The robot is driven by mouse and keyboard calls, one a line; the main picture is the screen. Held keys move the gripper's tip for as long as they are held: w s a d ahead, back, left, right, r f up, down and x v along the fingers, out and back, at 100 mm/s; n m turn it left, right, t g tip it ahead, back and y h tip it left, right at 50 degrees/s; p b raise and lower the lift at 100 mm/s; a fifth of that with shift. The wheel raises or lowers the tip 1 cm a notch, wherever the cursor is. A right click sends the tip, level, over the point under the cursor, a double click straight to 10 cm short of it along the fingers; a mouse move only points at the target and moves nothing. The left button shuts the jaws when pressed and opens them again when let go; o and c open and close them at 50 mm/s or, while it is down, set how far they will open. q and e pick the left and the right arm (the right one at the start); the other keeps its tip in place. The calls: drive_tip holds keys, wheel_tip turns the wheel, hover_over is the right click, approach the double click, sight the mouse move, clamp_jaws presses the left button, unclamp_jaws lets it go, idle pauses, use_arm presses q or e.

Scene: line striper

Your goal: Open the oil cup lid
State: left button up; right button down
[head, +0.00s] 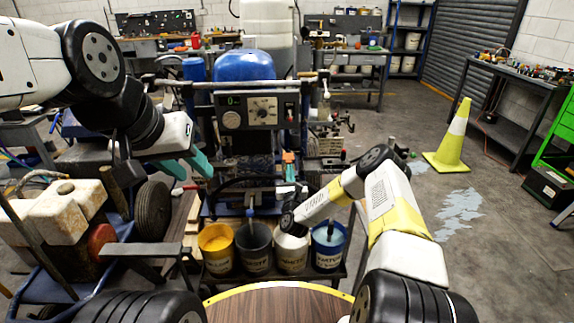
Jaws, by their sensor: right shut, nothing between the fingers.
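The line striper (248,112) stands ahead, with a blue tank and a dark control panel. I cannot make out the oil cup or its lid at this size. My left gripper (192,168) is at the left, in front of the machine's left side. Its teal fingers are apart with nothing visible between them. My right arm reaches in from the lower right to the machine's front. A small teal tip of my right gripper (290,157) shows low under the control panel, and it looks shut and empty. Most of that hand is hidden.
Several paint buckets (291,252) stand in a row below the striper. A round wooden tabletop (280,304) is at the front edge. A cart with white tanks (75,210) and a wheel is at the left. A yellow-green cone (457,137) stands right, with open floor around it.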

sight(289, 162)
wheel_tip(289, 162, up, 5)
drive_tip(key=g, duration=0.5)
drive_tip(key=shift+w+r, duration=0.15)
drive_tip(key=shift+r, duration=0.05)
drive_tip(key=w+r+g, duration=0.1)
drive_tip(key=r+g, duration=0.1)
drive_tip(key=w+r+g, duration=0.1)
drive_tip(key=r+g, duration=0.1)
drive_tip(key=g, duration=0.1)
drive_tip(key=shift+w, duration=0.2)
drive_tip(key=shift+w+r, duration=0.5)
drive_tip(key=shift+w, duration=0.2)
drive_tip(key=shift+w+r, duration=0.45)
drive_tip(key=shift+w, duration=0.25)
drive_tip(key=shift+w+r, duration=0.25)
drive_tip(key=shift+w, duration=0.5)
drive_tip(key=shift+w+r, duration=0.2)
drive_tip(key=shift+w, duration=0.5)
drive_tip(key=shift+r, duration=0.15)
